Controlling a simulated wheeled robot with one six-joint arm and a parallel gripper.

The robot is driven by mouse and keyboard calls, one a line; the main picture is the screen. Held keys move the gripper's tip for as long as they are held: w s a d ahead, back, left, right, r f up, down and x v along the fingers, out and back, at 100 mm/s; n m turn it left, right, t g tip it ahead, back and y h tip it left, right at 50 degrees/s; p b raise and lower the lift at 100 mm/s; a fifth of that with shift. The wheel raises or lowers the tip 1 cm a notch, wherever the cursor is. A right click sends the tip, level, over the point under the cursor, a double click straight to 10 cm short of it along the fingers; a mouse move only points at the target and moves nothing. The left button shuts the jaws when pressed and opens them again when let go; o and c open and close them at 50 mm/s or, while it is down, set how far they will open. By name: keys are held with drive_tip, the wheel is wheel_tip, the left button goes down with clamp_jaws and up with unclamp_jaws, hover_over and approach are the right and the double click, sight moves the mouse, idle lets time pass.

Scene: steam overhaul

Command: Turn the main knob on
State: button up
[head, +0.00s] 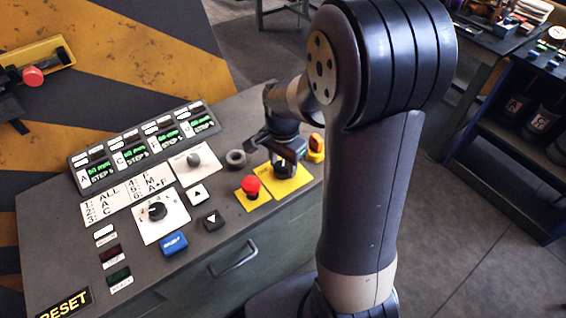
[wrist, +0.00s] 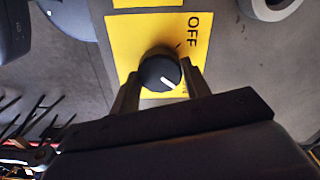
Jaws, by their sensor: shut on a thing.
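The main knob (wrist: 160,74) is a round black knob with a white pointer line, on a yellow plate (wrist: 122,40) marked OFF. My gripper (wrist: 160,84) is shut on the knob, one finger on each side. In the head view my gripper (head: 288,168) reaches down over the yellow plate (head: 296,188) at the panel's right end and hides most of the knob. Other lettering on the plate is largely covered by the right finger.
A red mushroom button (head: 251,186) stands on a yellow plate left of my gripper. An orange-yellow lamp (head: 316,148) is close on its right. A dark ring (head: 236,159), a grey knob (head: 193,159), a black selector (head: 157,211) and a blue button (head: 173,243) sit further left.

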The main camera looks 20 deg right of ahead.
sight(283, 167)
drive_tip(key=shift+m, duration=0.5)
drive_tip(key=o, duration=1)
wheel_tip(283, 167, up, 11)
drive_tip(key=shift+f, duration=0.1)
drive_tip(key=shift+f, duration=0.1)
wheel_tip(283, 167, down, 11)
drive_tip(key=shift+r, duration=0.15)
idle(0.5)
drive_tip(key=shift+r, duration=0.15)
